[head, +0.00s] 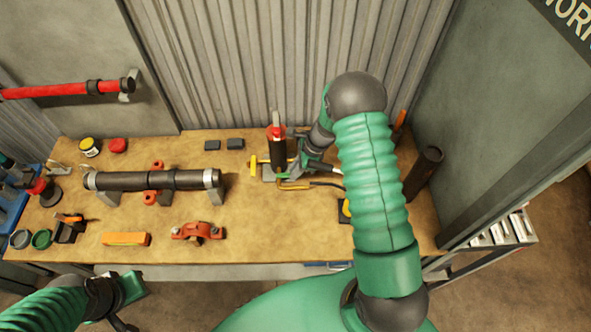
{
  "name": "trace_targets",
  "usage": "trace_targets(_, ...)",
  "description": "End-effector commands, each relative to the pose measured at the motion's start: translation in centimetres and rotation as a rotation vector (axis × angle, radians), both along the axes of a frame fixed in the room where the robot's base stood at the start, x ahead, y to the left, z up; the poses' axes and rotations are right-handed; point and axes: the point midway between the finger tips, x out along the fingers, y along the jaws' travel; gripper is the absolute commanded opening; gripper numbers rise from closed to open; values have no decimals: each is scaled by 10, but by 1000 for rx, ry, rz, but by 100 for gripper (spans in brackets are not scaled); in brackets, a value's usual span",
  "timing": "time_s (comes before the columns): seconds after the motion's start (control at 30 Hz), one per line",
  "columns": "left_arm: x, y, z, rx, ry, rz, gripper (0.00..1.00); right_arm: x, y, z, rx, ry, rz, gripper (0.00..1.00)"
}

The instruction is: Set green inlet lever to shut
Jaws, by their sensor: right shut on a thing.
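A short upright riser with a dark body and red top (276,135) stands on the bench against the corrugated wall. The green inlet lever (281,175) is small and low at the riser's right side, partly hidden by my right gripper. My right gripper (289,173) reaches in from the right and is shut at the lever. The lever's exact angle cannot be made out. My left gripper (122,300) is at the lower left, in front of the bench edge and away from the riser; its fingers are not clear.
A yellow handle (253,166) is left of the riser, and a yellow bent bar (294,187) lies in front. A dark clamped pipe (150,180) spans the bench's left half. A dark tube (424,172) stands at the right. The bench (265,235) is clear at front centre.

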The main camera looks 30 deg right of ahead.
Motion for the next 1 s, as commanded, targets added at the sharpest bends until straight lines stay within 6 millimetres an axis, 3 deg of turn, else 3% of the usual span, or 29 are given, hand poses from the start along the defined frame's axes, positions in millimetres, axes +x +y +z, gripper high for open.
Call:
trace_targets(0.7, 0, 0, 0, 0, 0, 0, 0, 3, 1, 2, 0, -7, -7, 0)
trace_targets(1.0, 0, 0, -9, 0, 0, 0, 0, -8, 9, 1, 0, -7, -259, 0)
